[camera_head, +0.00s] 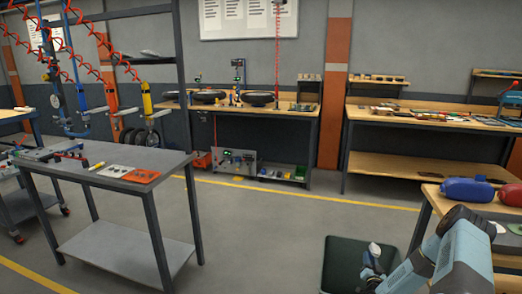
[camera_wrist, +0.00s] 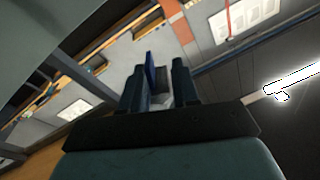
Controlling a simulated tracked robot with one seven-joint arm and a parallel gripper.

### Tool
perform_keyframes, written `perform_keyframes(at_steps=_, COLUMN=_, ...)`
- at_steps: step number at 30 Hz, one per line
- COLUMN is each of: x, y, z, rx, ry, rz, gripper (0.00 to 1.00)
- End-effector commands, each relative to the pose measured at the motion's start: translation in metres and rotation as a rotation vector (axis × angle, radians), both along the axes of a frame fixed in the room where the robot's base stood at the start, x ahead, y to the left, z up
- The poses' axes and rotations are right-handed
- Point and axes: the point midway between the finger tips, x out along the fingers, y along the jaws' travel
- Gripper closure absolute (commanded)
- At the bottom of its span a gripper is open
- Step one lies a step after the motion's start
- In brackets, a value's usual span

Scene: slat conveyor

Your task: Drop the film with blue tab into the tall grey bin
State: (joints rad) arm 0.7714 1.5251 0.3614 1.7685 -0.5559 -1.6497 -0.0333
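My gripper (camera_head: 372,262) is at the lower right of the head view, in front of the opening of a dark grey-green bin (camera_head: 341,262) on the floor. A small whitish piece (camera_head: 374,249) shows at the gripper's tip; I cannot tell whether it is film or part of the gripper. In the wrist view, the two dark fingers (camera_wrist: 157,82) stand apart. An upright dark blue piece (camera_wrist: 150,72) and a pale patch (camera_wrist: 158,101) show between them. The blue may be the film's tab, but whether the fingers touch it is unclear. No other film is recognisable.
A wooden bench with a blue roll (camera_head: 467,190) and a red one stands at the right, close to my arm. A grey table (camera_head: 110,160) with an orange sheet stands at the left. Workbenches (camera_head: 420,122) line the back wall. The middle floor is clear.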

Motion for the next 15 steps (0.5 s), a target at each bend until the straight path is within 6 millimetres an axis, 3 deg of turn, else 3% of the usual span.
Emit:
perform_keyframes(at_steps=10, x=0.000, y=0.000, z=0.003, rx=0.000, ry=0.000, rz=0.000, gripper=0.66)
perform_keyframes(at_steps=15, x=0.003, y=-0.001, z=0.019, rx=-0.001, ry=-0.002, rz=0.000, gripper=0.66)
